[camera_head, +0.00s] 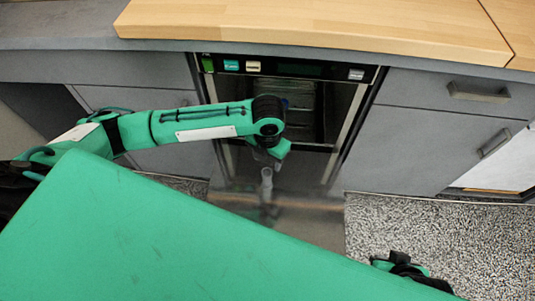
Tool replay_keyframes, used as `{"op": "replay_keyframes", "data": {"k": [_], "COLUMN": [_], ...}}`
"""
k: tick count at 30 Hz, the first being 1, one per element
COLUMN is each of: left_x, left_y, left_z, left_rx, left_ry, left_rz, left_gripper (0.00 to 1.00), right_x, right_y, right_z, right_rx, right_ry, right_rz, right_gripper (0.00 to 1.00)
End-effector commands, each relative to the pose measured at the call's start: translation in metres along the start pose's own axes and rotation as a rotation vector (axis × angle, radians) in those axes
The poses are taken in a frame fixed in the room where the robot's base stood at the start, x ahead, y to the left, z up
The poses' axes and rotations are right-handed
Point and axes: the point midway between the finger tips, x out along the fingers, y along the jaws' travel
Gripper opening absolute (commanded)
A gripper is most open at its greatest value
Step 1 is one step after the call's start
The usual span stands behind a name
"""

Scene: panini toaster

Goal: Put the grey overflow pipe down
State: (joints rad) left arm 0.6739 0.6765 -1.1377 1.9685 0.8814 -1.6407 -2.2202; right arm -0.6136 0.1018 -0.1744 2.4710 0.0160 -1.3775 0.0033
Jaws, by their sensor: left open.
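The grey overflow pipe (267,182) shows as a slim upright light-grey piece just below my left gripper (267,162), in front of the open dark built-in appliance. My left gripper points down over its top and is open. The fingers are small and dark here, and I cannot tell whether they still touch the pipe. The foot of the pipe blends with a dark shape and a reflection on the shiny surface below.
The built-in appliance (290,67) has a button panel along its top and a shiny surface (312,222) low in front. Grey drawers (440,130) flank it. A wooden worktop (320,22) runs above.

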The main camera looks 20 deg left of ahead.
Motion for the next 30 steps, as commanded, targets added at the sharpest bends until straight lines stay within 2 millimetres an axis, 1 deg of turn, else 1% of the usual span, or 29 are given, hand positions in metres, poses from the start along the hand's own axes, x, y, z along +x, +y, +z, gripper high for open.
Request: {"op": "replay_keyframes", "data": {"k": [1, 3, 7, 8, 11, 14, 15, 17, 18, 20, 21, 23, 24, 26, 27, 29, 30], "left_x": [-0.004, -0.006, -0.006, -0.005, -0.002, -0.001, -0.001, -0.002, -0.004, -0.006, -0.008, -0.011, -0.012, -0.014, -0.015, -0.016, -0.016], "left_y": [0.000, 0.000, -0.004, -0.008, -0.028, -0.056, -0.067, -0.082, -0.090, -0.099, -0.104, -0.109, -0.111, -0.111, -0.109, -0.104, -0.100], "left_z": [0.000, 0.000, -0.002, -0.003, -0.011, -0.021, -0.025, -0.032, -0.036, -0.041, -0.045, -0.050, -0.053, -0.059, -0.063, -0.070, -0.074], "left_rx": [0.001, 0.001, -0.016, -0.032, -0.131, -0.314, -0.403, -0.546, -0.644, -0.797, -0.903, -1.065, -1.176, -1.347, -1.463, -1.640, -1.761], "left_ry": [-0.001, 0.000, -0.003, -0.006, -0.024, -0.047, -0.054, -0.058, -0.060, -0.056, -0.049, -0.037, -0.026, -0.007, 0.006, 0.029, 0.044], "left_rz": [0.000, -0.001, -0.010, -0.017, -0.067, -0.151, -0.190, -0.248, -0.287, -0.343, -0.379, -0.432, -0.465, -0.511, -0.538, -0.575, -0.598], "left_gripper": [0.53, 0.53, 0.53, 0.53, 0.53, 0.53, 0.53, 0.53, 0.53, 0.53, 0.53, 0.53, 0.53, 0.53, 0.53, 0.53, 0.53], "right_x": [-0.002, -0.003, -0.003, -0.003, -0.003, -0.003, -0.003, -0.003, -0.003, -0.003, -0.003, -0.003, -0.003, -0.003, -0.003, -0.003, -0.003], "right_y": [0.001, 0.002, 0.003, 0.003, 0.003, 0.003, 0.003, 0.003, 0.003, 0.003, 0.003, 0.003, 0.003, 0.003, 0.003, 0.003, 0.003], "right_z": [0.001, 0.002, 0.003, 0.003, 0.003, 0.002, 0.002, 0.002, 0.002, 0.002, 0.002, 0.002, 0.002, 0.002, 0.002, 0.002, 0.002], "right_rx": [0.002, 0.003, 0.004, 0.004, 0.004, 0.003, 0.003, 0.004, 0.004, 0.004, 0.004, 0.004, 0.004, 0.003, 0.003, 0.003, 0.003], "right_ry": [-0.010, -0.018, -0.022, -0.022, -0.021, -0.021, -0.021, -0.020, -0.020, -0.020, -0.020, -0.020, -0.020, -0.020, -0.020, -0.020, -0.020], "right_rz": [0.003, 0.006, 0.007, 0.007, 0.007, 0.007, 0.007, 0.007, 0.007, 0.007, 0.007, 0.007, 0.007, 0.007, 0.007, 0.007, 0.007], "right_gripper": [0.00, 0.00, 0.00, 0.00, 0.00, 0.00, 0.00, 0.00, 0.00, 0.00, 0.00, 0.00, 0.00, 0.00, 0.00, 0.00, 0.00]}}
